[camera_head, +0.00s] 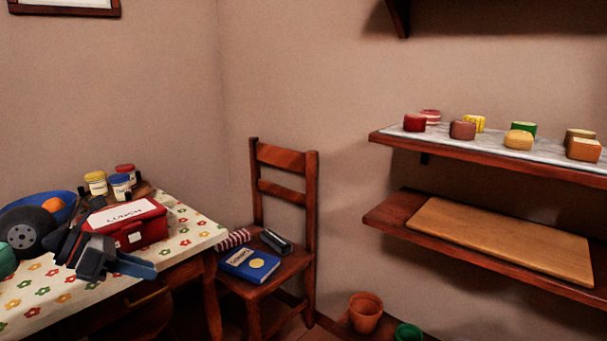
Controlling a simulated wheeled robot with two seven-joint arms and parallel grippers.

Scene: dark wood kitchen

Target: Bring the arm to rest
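My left gripper (122,262) is in the lower left, over the flowered table (205,232). It is in front of a red lunch box (150,229) with a white label on its lid. The gripper looks dark grey with a blue-grey finger pointing right. I see nothing held in it, but the gap between its fingers is not clear. I cannot tell whether it touches the box or the table. The dark arm link with a round grey joint (24,236) is mine. My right gripper is not in view.
Several jars (96,182) stand behind the lunch box, and a blue bowl (58,197) with an orange is behind my arm. A wooden chair (285,158) holds a blue book (249,264). Wall shelves (400,215) are at the right, with a terracotta pot (366,312) below.

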